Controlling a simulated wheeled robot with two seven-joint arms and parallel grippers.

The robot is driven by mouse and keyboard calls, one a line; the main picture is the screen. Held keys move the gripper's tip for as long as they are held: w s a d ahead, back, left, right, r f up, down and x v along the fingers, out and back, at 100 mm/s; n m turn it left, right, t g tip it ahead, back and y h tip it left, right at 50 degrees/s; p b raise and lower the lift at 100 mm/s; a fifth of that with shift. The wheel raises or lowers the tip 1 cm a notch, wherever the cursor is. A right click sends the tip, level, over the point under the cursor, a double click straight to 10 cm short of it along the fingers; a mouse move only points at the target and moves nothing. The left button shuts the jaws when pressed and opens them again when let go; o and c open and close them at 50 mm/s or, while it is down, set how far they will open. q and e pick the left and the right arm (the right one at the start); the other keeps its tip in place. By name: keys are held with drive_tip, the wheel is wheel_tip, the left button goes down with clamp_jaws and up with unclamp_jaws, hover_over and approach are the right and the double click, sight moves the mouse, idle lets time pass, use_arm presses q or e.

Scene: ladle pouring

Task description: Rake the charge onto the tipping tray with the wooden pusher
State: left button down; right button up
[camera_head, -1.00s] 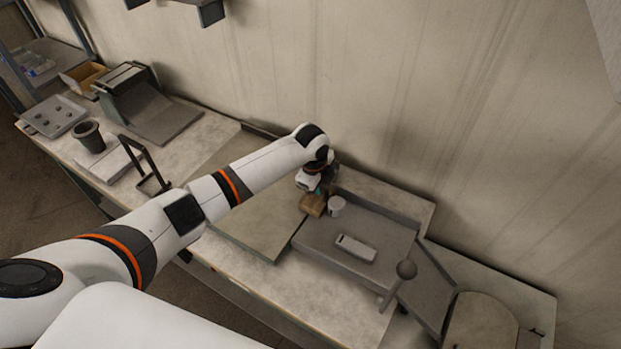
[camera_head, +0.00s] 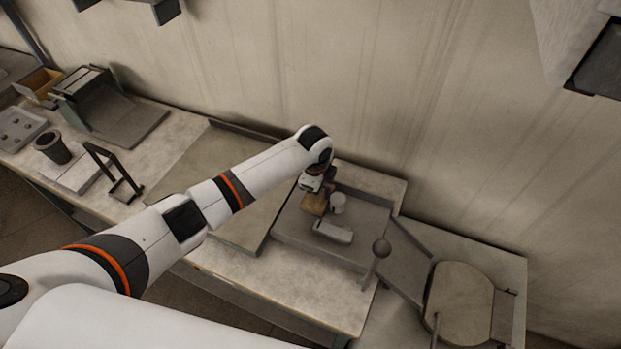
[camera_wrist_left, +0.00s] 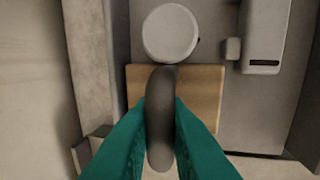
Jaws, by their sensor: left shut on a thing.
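My left gripper (camera_wrist_left: 160,130) is shut on the dark handle (camera_wrist_left: 161,95) of the wooden pusher. The pusher's wooden block (camera_head: 314,203) is low over the left part of the grey tray (camera_head: 286,230); contact with the surface is unclear. A pale cylinder (camera_head: 338,201) stands just right of the block; in the wrist view the cylinder (camera_wrist_left: 170,33) is at the block's far edge. A pale slotted bar (camera_head: 333,232) lies on the tray in front of the cylinder. The wrist view also shows a small pale piece (camera_wrist_left: 232,48) beside the bar (camera_wrist_left: 265,35). My right gripper is out of view.
A ball-topped lever (camera_head: 381,248) stands at the tray's right front. A sloped grey chute (camera_head: 405,265) leads right to a round lid (camera_head: 465,295). A flat board (camera_head: 235,225) lies left of the tray. A wall is close behind.

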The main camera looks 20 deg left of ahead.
use_arm(q)
drive_tip(key=shift+s+d, duration=0.1)
drive_tip(key=shift+d, duration=0.65)
drive_tip(key=shift+a+r+p, duration=0.1)
drive_tip(key=shift+a+p, duration=0.25)
drive_tip(key=shift+a, duration=0.55)
drive_tip(key=shift+a+r, duration=0.15)
drive_tip(key=shift+r, duration=0.1)
drive_tip(key=shift+w+a+r, duration=0.1)
drive_tip(key=shift+a+r, duration=0.1)
drive_tip(key=shift+r, duration=1.4)
drive_tip(key=shift+w+a+r, duration=0.1)
drive_tip(key=shift+a+r, duration=0.1)
drive_tip(key=shift+r, duration=1.35)
drive_tip(key=shift+s, duration=0.1)
